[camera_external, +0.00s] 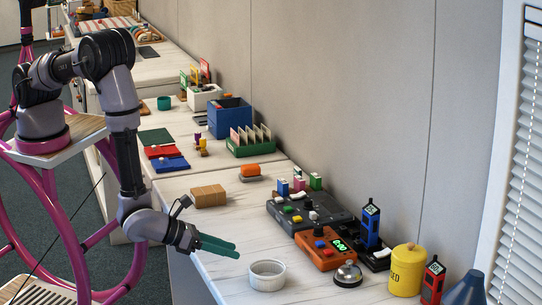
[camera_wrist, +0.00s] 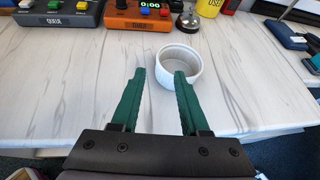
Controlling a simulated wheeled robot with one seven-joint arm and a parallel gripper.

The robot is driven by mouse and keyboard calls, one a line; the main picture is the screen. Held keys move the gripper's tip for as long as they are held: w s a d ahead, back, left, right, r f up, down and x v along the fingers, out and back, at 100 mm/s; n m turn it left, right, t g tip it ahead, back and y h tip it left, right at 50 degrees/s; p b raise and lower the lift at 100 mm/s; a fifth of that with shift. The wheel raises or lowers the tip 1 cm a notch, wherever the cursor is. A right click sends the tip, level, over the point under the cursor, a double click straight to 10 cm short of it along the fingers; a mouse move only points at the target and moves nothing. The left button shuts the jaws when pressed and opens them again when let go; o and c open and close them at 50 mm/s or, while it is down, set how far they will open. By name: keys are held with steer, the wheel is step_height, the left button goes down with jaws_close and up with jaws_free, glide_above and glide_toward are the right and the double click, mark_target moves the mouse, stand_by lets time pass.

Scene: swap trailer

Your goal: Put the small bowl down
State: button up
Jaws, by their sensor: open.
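The small bowl (camera_external: 267,277) is white with ribbed sides and stands upright on the pale wooden worktop. It looks empty in the wrist view (camera_wrist: 181,63). My gripper (camera_external: 237,250) has green fingers and hangs just left of the bowl in the external view. In the wrist view my gripper (camera_wrist: 159,72) is open. Its right fingertip overlaps the bowl's near rim in the picture; I cannot tell whether it touches. The left fingertip is apart from the bowl, with bare worktop between the fingers.
An orange timer (camera_external: 322,248), a silver bell (camera_external: 348,274) and a yellow canister (camera_external: 406,269) stand near the bowl. A dark grey button box (camera_external: 308,212) and a cardboard-brown block (camera_external: 208,196) stand farther back. The worktop (camera_wrist: 75,75) left of the bowl is clear.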

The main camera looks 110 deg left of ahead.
steer(key=s+a+r+n+g+y, duration=0.15)
steer(key=s+a+r+n, duration=0.25)
steer(key=r, duration=0.6)
steer(key=s+a+r+n+g, duration=0.2)
steer(key=s+a+r+n, duration=0.15)
steer(key=r, duration=0.75)
steer(key=s+a+r+n+g+y, duration=0.1)
steer(key=s+a+r+n+g, duration=0.25)
steer(key=r, duration=0.65)
steer(key=s+r+n+t+h, duration=0.1)
steer(key=s+r+n, duration=0.3)
steer(key=s, duration=0.5)
steer(key=s+d+r+n+t+h, duration=0.1)
steer(key=s+r+n+h, duration=0.3)
steer(key=s+r, duration=0.3)
steer(key=s+r+n+t+h, duration=0.1)
steer(key=s+r+n+h, duration=0.2)
steer(key=s, duration=0.8)
step_height(320, 180, up, 3)
steer(key=shift+d+f+n+t, duration=0.1)
steer(key=shift+d+n+t, duration=0.2)
steer(key=shift+n, duration=0.6)
